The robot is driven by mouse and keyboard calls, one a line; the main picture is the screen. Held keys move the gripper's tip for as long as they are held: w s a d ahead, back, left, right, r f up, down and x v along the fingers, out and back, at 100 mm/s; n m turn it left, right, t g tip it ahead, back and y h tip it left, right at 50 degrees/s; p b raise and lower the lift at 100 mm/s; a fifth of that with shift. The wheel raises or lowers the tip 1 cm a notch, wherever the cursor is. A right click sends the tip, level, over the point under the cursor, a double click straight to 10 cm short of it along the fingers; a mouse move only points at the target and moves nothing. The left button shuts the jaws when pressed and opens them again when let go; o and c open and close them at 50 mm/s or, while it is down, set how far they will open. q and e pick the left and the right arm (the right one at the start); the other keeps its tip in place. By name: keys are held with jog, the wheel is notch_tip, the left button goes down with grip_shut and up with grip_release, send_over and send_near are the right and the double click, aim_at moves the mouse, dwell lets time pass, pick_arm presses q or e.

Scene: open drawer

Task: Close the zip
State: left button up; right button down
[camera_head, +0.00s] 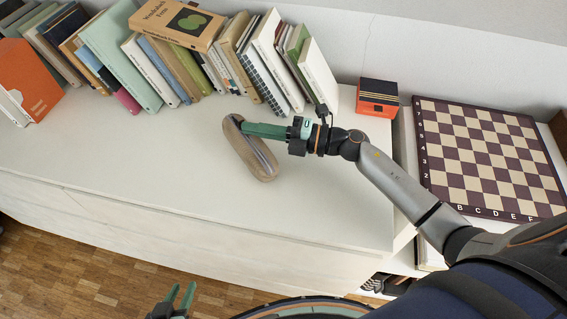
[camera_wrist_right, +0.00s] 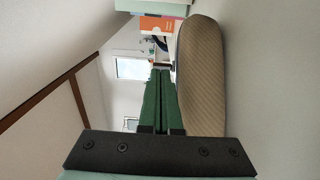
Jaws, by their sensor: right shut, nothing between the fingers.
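A long tan-brown pouch (camera_head: 241,151) lies on the white cabinet top, slanting from upper left to lower right. A greyish strip (camera_head: 263,153), apparently its zip line, runs along its length. My right gripper (camera_head: 246,128) is shut with its green fingertips at the upper end of the pouch; whether they touch the zip pull cannot be told. In the right wrist view the pouch (camera_wrist_right: 205,75) stands along the right side of the closed fingers (camera_wrist_right: 160,74). The zip pull is not visible. My left gripper (camera_head: 181,290) is open and empty, low in front of the cabinet.
A row of leaning books (camera_head: 150,75) lines the back, with an orange book (camera_head: 40,90) at the left. A small orange and black box (camera_head: 378,98) and a chessboard (camera_head: 485,155) are on the right. The cabinet top (camera_head: 130,165) left of the pouch is clear.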

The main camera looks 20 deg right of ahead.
jog(key=shift+w+a, duration=0.2)
jog(key=shift+w, duration=0.8)
pick_arm(q)
jog(key=shift+w+r, duration=0.1)
jog(key=shift+w, duration=0.5)
jog(key=shift+s, duration=0.1)
pick_arm(e)
jog(key=shift+s, duration=0.15)
